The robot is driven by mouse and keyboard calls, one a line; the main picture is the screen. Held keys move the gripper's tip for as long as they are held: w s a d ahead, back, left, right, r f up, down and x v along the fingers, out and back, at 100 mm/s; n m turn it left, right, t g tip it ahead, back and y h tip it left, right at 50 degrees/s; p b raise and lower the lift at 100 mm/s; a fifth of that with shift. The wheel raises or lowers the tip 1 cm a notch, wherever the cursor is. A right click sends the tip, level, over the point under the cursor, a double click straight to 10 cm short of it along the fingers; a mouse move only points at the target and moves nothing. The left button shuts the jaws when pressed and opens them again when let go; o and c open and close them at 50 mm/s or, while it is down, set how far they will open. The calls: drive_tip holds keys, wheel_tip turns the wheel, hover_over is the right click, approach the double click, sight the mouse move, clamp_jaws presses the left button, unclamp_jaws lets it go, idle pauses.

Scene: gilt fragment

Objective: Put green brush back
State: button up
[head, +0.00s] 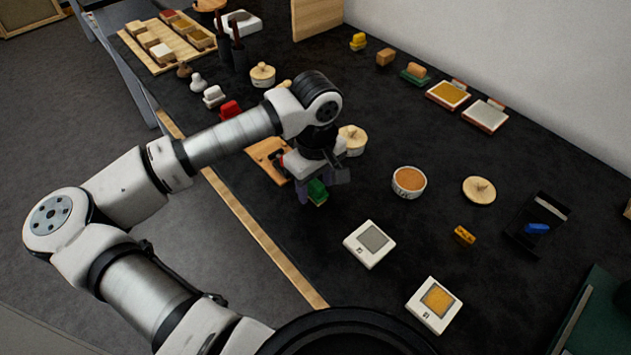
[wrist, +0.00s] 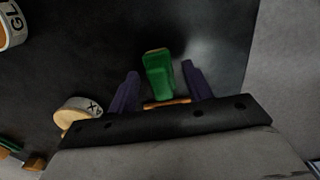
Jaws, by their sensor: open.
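The green brush (head: 317,192) is a small block with a green body, close to the front edge of the dark table. In the wrist view the green brush (wrist: 158,76) lies between the two purple fingers. A strip of orange-brown shows at its near end. My gripper (head: 318,188) is open, with one finger on each side of the brush; in the wrist view my gripper (wrist: 160,88) shows dark gaps between the fingers and the brush. I cannot tell whether the brush touches the table. A wooden tray (head: 262,150) lies just behind my gripper, partly hidden by my arm.
A red block (head: 231,109) sits left of the wooden tray. A lidded pot (head: 351,138) stands close behind my gripper; an open pot (head: 408,182) is to the right. A white square dish (head: 370,244) lies nearer. A blue brush (head: 537,228) rests on a black tray.

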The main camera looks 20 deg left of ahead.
sight(316, 182)
wheel_tip(316, 182, up, 12)
drive_tip(key=b, duration=0.1)
drive_tip(key=shift+r+b, duration=0.15)
drive_tip(key=shift+b, duration=0.15)
